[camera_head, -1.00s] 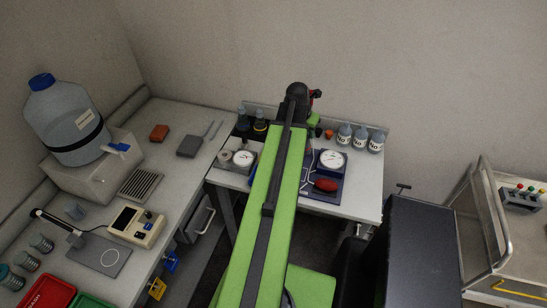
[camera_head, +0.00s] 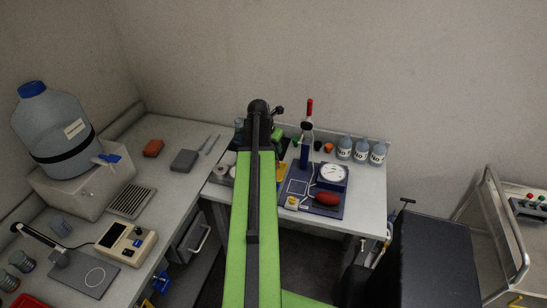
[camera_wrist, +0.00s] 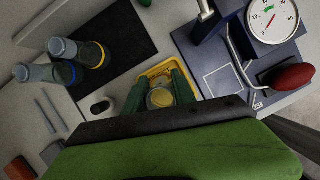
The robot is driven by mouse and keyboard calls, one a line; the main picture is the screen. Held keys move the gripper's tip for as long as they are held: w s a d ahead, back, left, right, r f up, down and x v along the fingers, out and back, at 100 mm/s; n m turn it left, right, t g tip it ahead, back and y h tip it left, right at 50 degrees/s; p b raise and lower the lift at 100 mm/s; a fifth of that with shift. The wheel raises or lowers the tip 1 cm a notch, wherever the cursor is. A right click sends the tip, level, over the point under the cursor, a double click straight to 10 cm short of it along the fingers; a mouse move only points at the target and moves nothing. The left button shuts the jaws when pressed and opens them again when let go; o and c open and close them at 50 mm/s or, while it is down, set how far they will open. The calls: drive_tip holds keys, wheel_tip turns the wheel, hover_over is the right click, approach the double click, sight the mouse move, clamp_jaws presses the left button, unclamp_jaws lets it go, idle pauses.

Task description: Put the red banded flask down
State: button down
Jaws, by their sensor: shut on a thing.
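My gripper (camera_wrist: 160,92) has its green fingers shut around a pale, round thing (camera_wrist: 160,98), seen from above. I take it for the red banded flask; its red band does not show. A yellow-edged shape (camera_wrist: 155,72) lies around or below the fingers; I cannot tell whether the held thing touches it. Left of my gripper, a blue-banded flask (camera_wrist: 63,73) and a yellow-banded flask (camera_wrist: 90,54) are at a dark mat (camera_wrist: 118,42). In the head view, my arm hides the held thing.
Several labelled bottles (camera_head: 361,150) stand at the back right. A small black knob (camera_wrist: 100,107) is close left of the fingers.

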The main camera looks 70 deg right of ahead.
wheel_tip(320, 180, down, 4)
drive_tip(key=b, duration=0.4)
drive_tip(key=shift+f, duration=0.2)
drive_tip(key=shift+r, duration=0.3)
drive_tip(key=shift+f, duration=0.25)
drive_tip(key=c, duration=1)
unclamp_jaws()
drive_tip(key=shift+r, duration=0.1)
drive_tip(key=p+v, duration=1.1)
drive_tip(key=v, duration=0.1)
drive_tip(key=shift+r, duration=0.15)
